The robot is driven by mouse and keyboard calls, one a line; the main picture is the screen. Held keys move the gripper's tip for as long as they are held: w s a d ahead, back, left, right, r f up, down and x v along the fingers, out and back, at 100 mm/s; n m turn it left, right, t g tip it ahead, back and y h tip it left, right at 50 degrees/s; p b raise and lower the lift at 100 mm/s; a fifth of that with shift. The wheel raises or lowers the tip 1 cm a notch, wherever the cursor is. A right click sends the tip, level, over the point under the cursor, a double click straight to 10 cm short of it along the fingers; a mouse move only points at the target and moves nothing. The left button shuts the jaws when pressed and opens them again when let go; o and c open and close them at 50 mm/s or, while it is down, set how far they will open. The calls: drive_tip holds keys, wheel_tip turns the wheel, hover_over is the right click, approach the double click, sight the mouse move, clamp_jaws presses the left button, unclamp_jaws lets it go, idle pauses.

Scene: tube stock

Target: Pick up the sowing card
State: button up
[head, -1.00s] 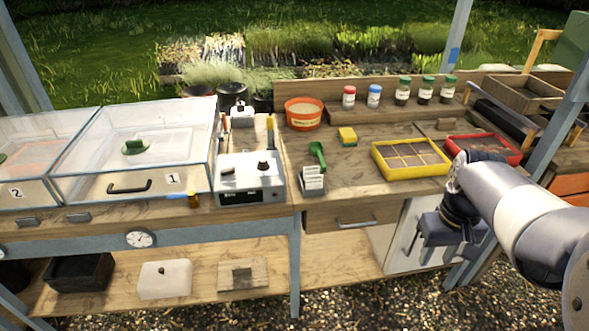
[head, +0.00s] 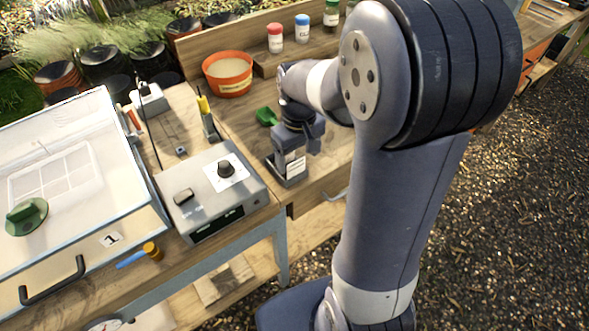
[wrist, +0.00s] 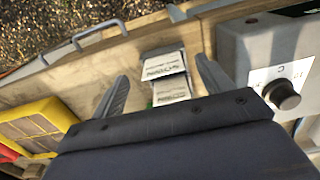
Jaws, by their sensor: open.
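White cards with dark print stand in a small dark holder (head: 288,178) at the front edge of the bench. In the wrist view two printed card faces show, one (wrist: 163,66) behind the other (wrist: 173,90); I cannot tell which is the sowing card. One white card (head: 296,165) shows in the head view just below my gripper. My gripper (wrist: 161,70) is open, its two fingers spread on either side of the cards with gaps to both. It holds nothing. The gripper body hides the holder's back part.
A grey control box (head: 212,190) with a black knob stands close left of the holder. A green scoop (head: 266,116) lies behind, near an orange tub (head: 228,74). A yellow-framed tray (wrist: 38,125) lies on the other side. A drawer handle (wrist: 98,37) juts from the bench front.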

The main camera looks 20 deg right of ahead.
sight(296, 167)
drive_tip(key=f, duration=0.4)
drive_tip(key=shift+w+a+f, duration=0.2)
drive_tip(key=shift+w+f, duration=0.05)
drive_tip(key=shift+f, duration=0.15)
drive_tip(key=shift+c, duration=0.3)
drive_tip(key=c, duration=1)
